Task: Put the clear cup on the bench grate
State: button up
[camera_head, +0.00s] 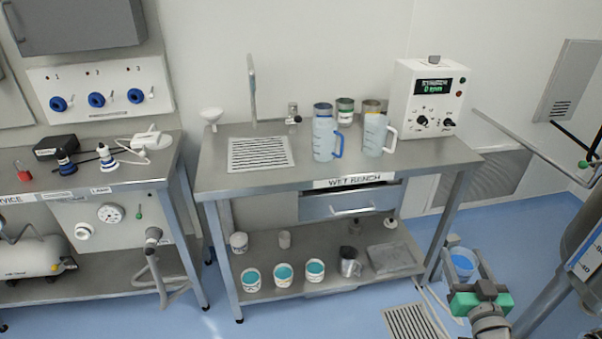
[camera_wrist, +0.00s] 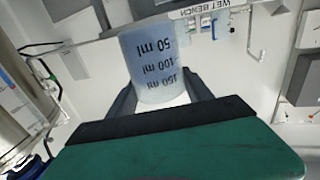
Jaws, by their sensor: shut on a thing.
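The clear cup (camera_head: 462,262) is between the fingers of my gripper (camera_head: 464,272) at the lower right of the head view, in front of and right of the wet bench. In the wrist view the cup (camera_wrist: 150,55) looks translucent and bluish, with dark ml markings that read upside down. My gripper (camera_wrist: 160,98) is shut on its sides. The bench grate (camera_head: 260,154) is a slotted grey panel in the left part of the wet bench top (camera_head: 222,180), far from my gripper. Nothing stands on the grate.
Two clear jugs (camera_head: 326,140) with handles stand right of the grate, with several cans behind. A tap (camera_head: 252,88) rises behind the grate, and a white funnel (camera_head: 211,115) is at its back left. A white instrument box (camera_head: 425,98) stands at the right end. A metal vessel (camera_head: 585,235) is right of my gripper.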

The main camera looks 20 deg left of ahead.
aim_at(258, 156)
jog(key=u, duration=1)
jog(key=i, duration=0.45)
jog(key=u, duration=0.85)
jog(key=i, duration=1.1)
jog(key=u, duration=0.4)
